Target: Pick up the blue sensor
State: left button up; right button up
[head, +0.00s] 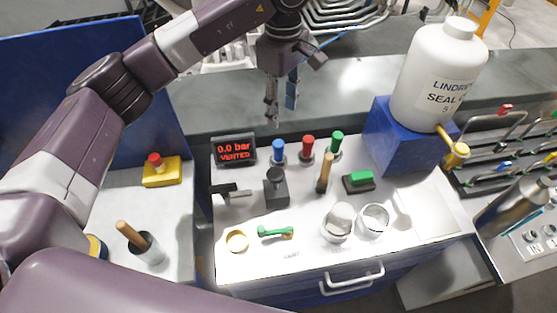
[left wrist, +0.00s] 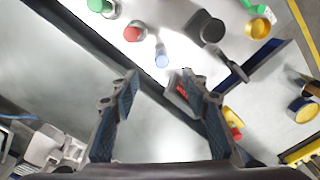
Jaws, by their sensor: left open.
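The blue sensor (head: 278,150) stands upright in a round holder on the white cart top, left of the matching red one (head: 307,146) and green one (head: 337,141). In the left wrist view the blue sensor (left wrist: 162,57) lies just beyond the gap between the fingertips, near the picture's middle. My left gripper (head: 281,112) hangs above and behind the blue sensor, apart from it. Its fingers are spread and empty, as the left wrist view (left wrist: 160,76) also shows. My right gripper is not in view.
A display reading "0.0 bar VENTED" (head: 235,150) stands left of the blue sensor. A black block with a knob (head: 276,190) and a wooden handle (head: 325,172) stand in front. A white bottle (head: 437,75) on a blue block (head: 398,140) stands to the right.

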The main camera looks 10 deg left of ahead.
pick_arm(q)
jog(key=b, duration=0.4)
send_over(279, 143)
jog(key=f, duration=0.5)
jog(key=shift+d, duration=0.35)
jog(key=f+p, duration=0.1)
jog(key=f, duration=0.1)
jog(key=f+p, duration=0.1)
jog(key=f, duration=0.1)
jog(key=f+p, duration=0.1)
jog(key=f, duration=0.2)
jog(key=shift+s+a, duration=0.1)
jog(key=shift+a, duration=0.25)
jog(key=shift+f, duration=0.4)
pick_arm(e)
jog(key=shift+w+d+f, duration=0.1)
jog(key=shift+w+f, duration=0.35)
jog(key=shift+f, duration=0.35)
pick_arm(q)
jog(key=shift+c, duration=0.3)
grip_shut()
